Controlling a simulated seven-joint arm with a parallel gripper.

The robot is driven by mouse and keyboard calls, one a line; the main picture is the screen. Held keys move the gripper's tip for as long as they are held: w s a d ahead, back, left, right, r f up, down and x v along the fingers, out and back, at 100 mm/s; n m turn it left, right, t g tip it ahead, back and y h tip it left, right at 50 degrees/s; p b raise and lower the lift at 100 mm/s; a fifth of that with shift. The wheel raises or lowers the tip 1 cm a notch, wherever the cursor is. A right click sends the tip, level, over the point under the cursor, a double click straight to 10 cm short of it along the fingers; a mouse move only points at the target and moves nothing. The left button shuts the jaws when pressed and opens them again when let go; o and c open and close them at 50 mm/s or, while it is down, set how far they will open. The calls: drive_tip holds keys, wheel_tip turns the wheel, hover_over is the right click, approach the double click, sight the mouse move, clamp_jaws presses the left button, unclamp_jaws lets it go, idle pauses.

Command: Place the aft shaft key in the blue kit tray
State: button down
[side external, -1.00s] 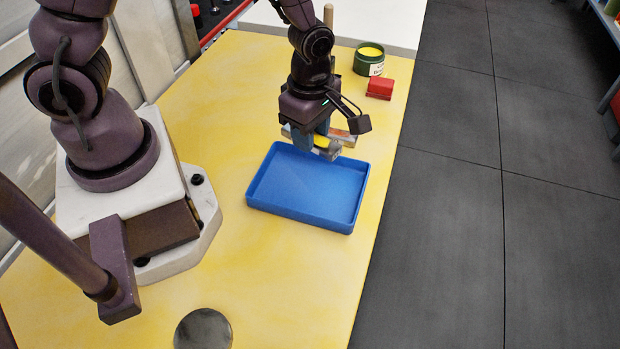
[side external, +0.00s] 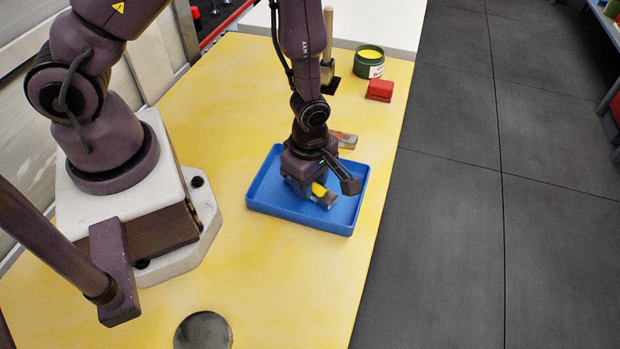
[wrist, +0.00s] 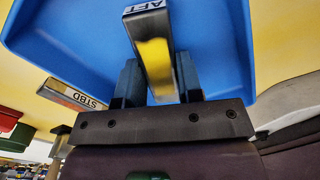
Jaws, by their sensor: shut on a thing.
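The aft shaft key (wrist: 152,45) is a metal bar with a yellow band and an "AFT" label on its end, seen in the wrist view. My gripper (wrist: 160,85) is shut on it, one finger on each side. In the side view my gripper (side external: 312,188) is low over the blue kit tray (side external: 265,195), with the key (side external: 325,196) within the tray's outline. I cannot tell whether the key touches the tray floor. The tray (wrist: 215,45) also fills the upper wrist view.
A second metal key, marked "STBD" (wrist: 72,94), lies outside the tray, partly behind my gripper in the side view (side external: 345,139). A red block (side external: 379,90), a green tin (side external: 369,62) and a wooden-handled tool (side external: 327,68) stand at the back. A dark disc (side external: 203,330) lies at the front.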

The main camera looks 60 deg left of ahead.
drive_tip(key=shift+f, duration=0.15)
drive_tip(key=c, duration=0.8)
unclamp_jaws()
wheel_tip(320, 180, up, 25)
drive_tip(key=s+a+m+t+h, duration=0.1)
drive_tip(key=a+m+t, duration=0.15)
drive_tip(key=m, duration=0.75)
drive_tip(key=shift+s+a+r+m+t+y, duration=0.15)
drive_tip(key=shift+s+a+r+m+t, duration=0.4)
drive_tip(key=shift+s+r+m, duration=1.25)
drive_tip(key=shift+s+a+r+m+t+y, duration=0.2)
drive_tip(key=shift+s+a+r+m+t, duration=0.45)
drive_tip(key=shift+r+m, duration=1.25)
drive_tip(key=shift+s+a+r+m+t+y, duration=0.15)
drive_tip(key=shift+s+a+r+m+t, duration=0.25)
drive_tip(key=shift+s+r+m, duration=1.55)
